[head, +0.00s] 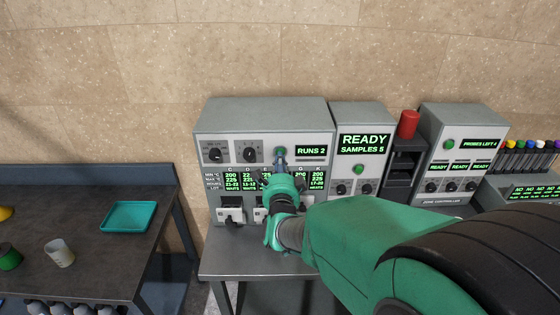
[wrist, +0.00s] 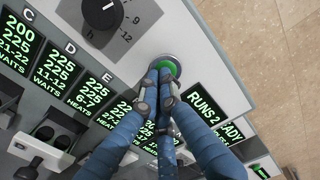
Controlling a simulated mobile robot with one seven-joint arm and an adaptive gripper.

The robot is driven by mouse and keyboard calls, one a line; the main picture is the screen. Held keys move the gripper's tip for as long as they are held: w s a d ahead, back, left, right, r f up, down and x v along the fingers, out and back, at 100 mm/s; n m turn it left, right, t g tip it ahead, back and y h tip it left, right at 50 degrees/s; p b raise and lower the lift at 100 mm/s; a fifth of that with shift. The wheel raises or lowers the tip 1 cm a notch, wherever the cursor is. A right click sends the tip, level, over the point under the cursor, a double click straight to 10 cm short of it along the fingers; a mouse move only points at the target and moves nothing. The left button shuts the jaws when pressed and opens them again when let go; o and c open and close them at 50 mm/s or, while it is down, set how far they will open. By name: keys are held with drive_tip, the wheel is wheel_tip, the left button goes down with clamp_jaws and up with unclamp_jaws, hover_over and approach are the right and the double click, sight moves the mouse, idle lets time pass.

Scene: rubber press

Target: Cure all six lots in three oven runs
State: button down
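The oven cabinet (head: 262,115) stands on the bench, its display (head: 311,151) reading RUNS 2. A row of green lot panels (wrist: 58,67) runs along its front; some read WAITS and others HEATS. My gripper (wrist: 165,75) has its fingertips together in front of the round green button (wrist: 168,67) on the oven front, overlapping it; whether they touch or press it I cannot tell. No object shows between the fingers. In the head view my gripper (head: 281,155) and arm hide the middle of the lot row. Two dials (head: 214,154) sit left of the button.
Right of the oven stands a unit (head: 362,142) reading READY, SAMPLES 5. Beyond are a dark rack with a red cylinder (head: 408,124) and a zone controller (head: 460,142) reading PROBES LEFT 4. The left table holds a teal tray (head: 128,230), a beige cup (head: 60,253) and a green container (head: 9,258).

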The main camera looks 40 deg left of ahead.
drive_tip(key=b+v, duration=0.1)
drive_tip(key=v, duration=1.3)
drive_tip(key=shift+w, duration=0.1)
idle(0.5)
